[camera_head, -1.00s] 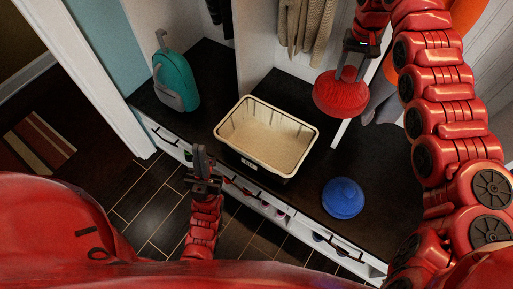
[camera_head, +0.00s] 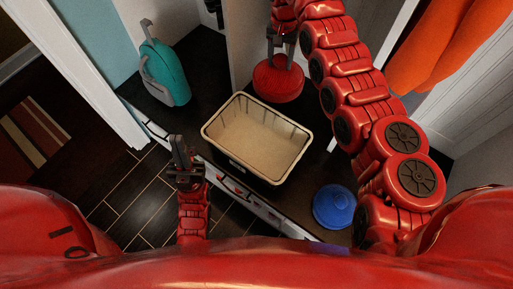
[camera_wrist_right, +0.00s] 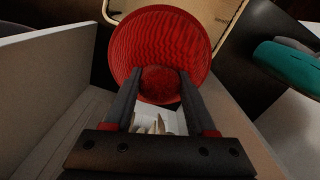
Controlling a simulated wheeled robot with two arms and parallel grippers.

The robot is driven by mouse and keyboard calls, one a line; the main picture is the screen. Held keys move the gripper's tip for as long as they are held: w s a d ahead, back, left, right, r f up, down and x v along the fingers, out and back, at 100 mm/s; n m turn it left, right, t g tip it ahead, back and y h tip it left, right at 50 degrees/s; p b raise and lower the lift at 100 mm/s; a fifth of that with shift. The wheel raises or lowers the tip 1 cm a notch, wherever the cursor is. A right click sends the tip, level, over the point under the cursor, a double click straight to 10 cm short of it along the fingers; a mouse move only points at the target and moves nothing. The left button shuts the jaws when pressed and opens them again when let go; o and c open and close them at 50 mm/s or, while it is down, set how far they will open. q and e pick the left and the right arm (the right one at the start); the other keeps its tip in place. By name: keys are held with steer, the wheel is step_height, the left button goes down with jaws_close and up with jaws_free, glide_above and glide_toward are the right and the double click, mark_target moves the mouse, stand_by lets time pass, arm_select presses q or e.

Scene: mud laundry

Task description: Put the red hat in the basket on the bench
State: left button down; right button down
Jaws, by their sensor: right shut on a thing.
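The red hat (camera_head: 278,80) hangs from my right gripper (camera_head: 283,45), which is shut on it. In the head view the hat is just behind the far right side of the basket, above the bench. The right wrist view shows the hat (camera_wrist_right: 160,45) between the two fingers of the right gripper (camera_wrist_right: 158,80). The cream-lined basket (camera_head: 256,142) stands on the dark bench and looks empty. Its rim (camera_wrist_right: 213,14) shows at the top of the right wrist view. My left gripper (camera_head: 180,150) is in front of the bench, apart from the basket, its fingers seen edge-on.
A blue hat (camera_head: 334,206) lies on the bench right of the basket. A teal backpack (camera_head: 166,72) stands on the bench at the left and also shows in the right wrist view (camera_wrist_right: 290,65). Pale divider panels and an orange garment (camera_head: 440,45) are at the back.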

mark_target(266, 71)
steer(key=a+f, duration=0.1)
steer(key=f, duration=0.1)
steer(key=s+a+f+m, duration=0.1)
steer(key=f, duration=0.1)
steer(key=a+f+m, duration=0.1)
steer(key=a+f, duration=0.1)
steer(key=shift+s+f+b, duration=0.15)
steer(key=shift+b, duration=0.2)
steer(key=s+a+f+m+b, duration=0.1)
steer(key=s+f, duration=0.3)
steer(key=f, duration=0.7)
steer(key=s+a+f+m+b, duration=0.1)
steer(key=s+f+m, duration=0.3)
steer(key=f, duration=0.8)
steer(key=shift+a, duration=0.6)
steer(key=shift+f, duration=0.15)
steer(key=shift+f, duration=0.15)
steer(key=shift+c, duration=1.1)
jaws_free()
